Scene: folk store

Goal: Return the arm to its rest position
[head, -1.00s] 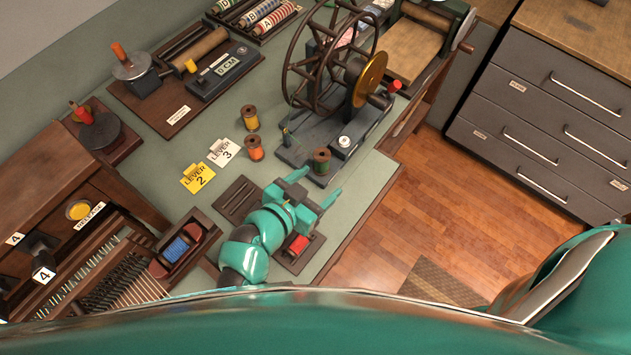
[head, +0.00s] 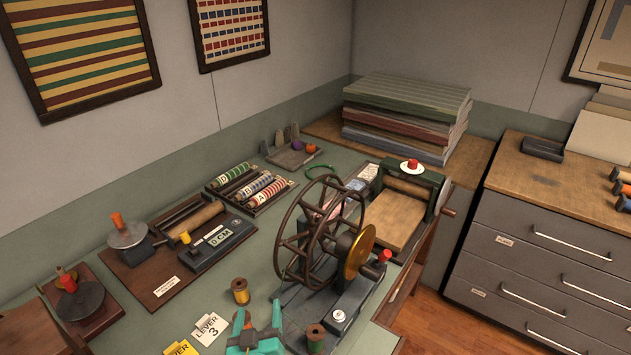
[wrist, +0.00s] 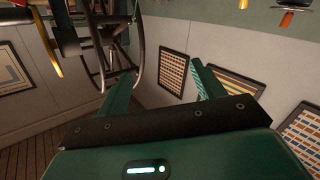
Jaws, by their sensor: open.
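My gripper (head: 258,322) shows at the bottom edge of the head view, teal, with its two fingers apart and nothing between them. It is over the green worktop, left of the spool winder's base and right of the yellow spool. The rest of my arm is below the head view's edge. In the wrist view, my gripper (wrist: 160,88) has its fingers spread, and framed wall pictures show beyond them.
The spoked wheel (head: 318,230) stands close by my gripper. A yellow spool (head: 240,291), a green spool (head: 315,339) and the lever 3 card (head: 209,329) are near it. A press (head: 398,212) and grey drawers (head: 540,262) stand to the right.

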